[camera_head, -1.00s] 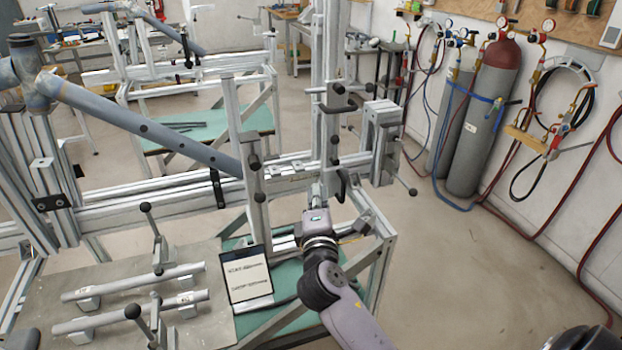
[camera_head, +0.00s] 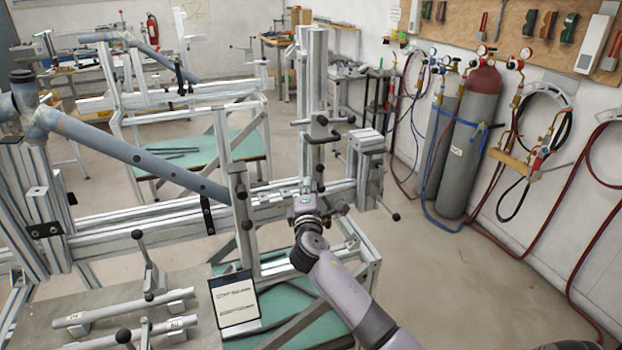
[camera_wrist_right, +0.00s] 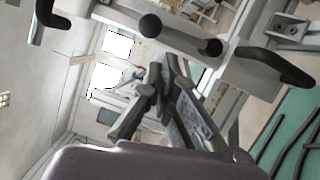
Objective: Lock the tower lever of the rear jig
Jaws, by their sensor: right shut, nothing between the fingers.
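The nearer jig has an upright metal tower (camera_head: 313,85) at its right end. A clamp lever with black ends (camera_head: 320,132) crosses the tower. In the right wrist view, a bar with black ball knobs (camera_wrist_right: 151,26) and a black curved handle (camera_wrist_right: 275,66) lie beyond the fingers. My right gripper (camera_head: 306,198) is just below the tower's clamp parts, in front of the rail. Its fingers (camera_wrist_right: 163,72) are shut and empty, apart from the handle in the picture; the exact depth gap is unclear. My left gripper is out of view.
A blue-grey tube (camera_head: 140,158) slopes across the nearer jig. A tablet (camera_head: 234,302) stands left of my right arm, near lever clamps on a plate (camera_head: 40,318). Another jig (camera_head: 190,97) stands behind. Gas cylinders (camera_head: 468,140) stand right; the floor between is clear.

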